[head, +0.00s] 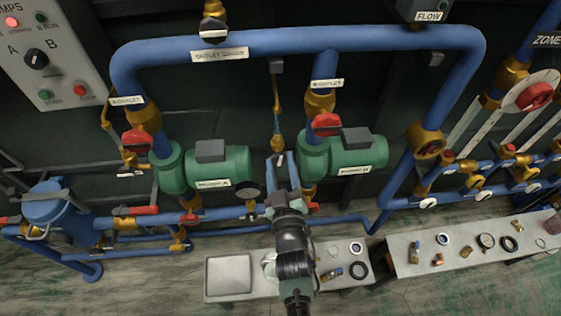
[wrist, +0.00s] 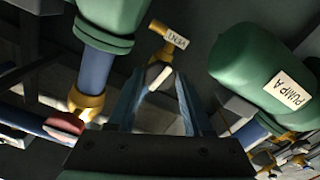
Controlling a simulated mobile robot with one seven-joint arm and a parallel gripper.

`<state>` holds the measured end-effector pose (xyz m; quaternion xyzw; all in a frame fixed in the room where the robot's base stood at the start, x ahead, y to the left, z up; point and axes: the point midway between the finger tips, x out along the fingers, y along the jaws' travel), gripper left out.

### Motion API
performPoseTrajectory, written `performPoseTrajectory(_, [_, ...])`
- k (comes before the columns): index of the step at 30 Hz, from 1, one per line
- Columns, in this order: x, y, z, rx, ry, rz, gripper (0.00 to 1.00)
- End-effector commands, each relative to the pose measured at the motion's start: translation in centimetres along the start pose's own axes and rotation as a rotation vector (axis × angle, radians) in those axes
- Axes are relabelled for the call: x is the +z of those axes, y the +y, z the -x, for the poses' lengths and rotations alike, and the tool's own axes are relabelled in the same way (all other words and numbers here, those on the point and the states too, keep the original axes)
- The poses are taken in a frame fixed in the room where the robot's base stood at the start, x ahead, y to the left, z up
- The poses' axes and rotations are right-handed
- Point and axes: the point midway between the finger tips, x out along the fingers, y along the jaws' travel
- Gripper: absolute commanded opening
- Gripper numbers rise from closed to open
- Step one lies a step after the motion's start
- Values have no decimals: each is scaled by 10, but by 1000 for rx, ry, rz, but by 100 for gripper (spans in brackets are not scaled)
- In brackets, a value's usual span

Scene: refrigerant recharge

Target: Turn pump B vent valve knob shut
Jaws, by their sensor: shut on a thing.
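The vent valve (wrist: 160,50) is brass with a tag reading VENT. Its pale knob (wrist: 158,76) lies between the fingertips of my gripper (wrist: 153,80) in the wrist view. My gripper is shut on this knob. In the head view my gripper (head: 281,166) reaches up between the two green pumps, beside pump B (head: 345,152). The brass vent line (head: 277,128) comes down to the fingertips. There the fingers largely hide the knob, and its exact angle cannot be told.
Pump A (head: 215,168) stands on the left; its label shows in the wrist view (wrist: 293,93). A red valve handle (head: 327,125) is close to the upper right. Blue pipes run below. Benches with a tray (head: 229,260) and small parts are in front.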

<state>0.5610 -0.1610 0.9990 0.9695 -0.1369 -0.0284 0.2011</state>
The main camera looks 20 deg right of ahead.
Motion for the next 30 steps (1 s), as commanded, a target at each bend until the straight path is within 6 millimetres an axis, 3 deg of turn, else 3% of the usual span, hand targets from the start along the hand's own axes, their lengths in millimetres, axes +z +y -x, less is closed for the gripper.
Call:
performPoseTrajectory(6, [-1, 0, 0, -2, -1, -240, 0])
performPoseTrajectory(17, [0, -1, 1, -2, 0, -282, 0])
performPoseTrajectory(24, [-1, -1, 0, -3, -1, -545, 0])
performPoseTrajectory(30, [0, -1, 0, -2, -1, -646, 0])
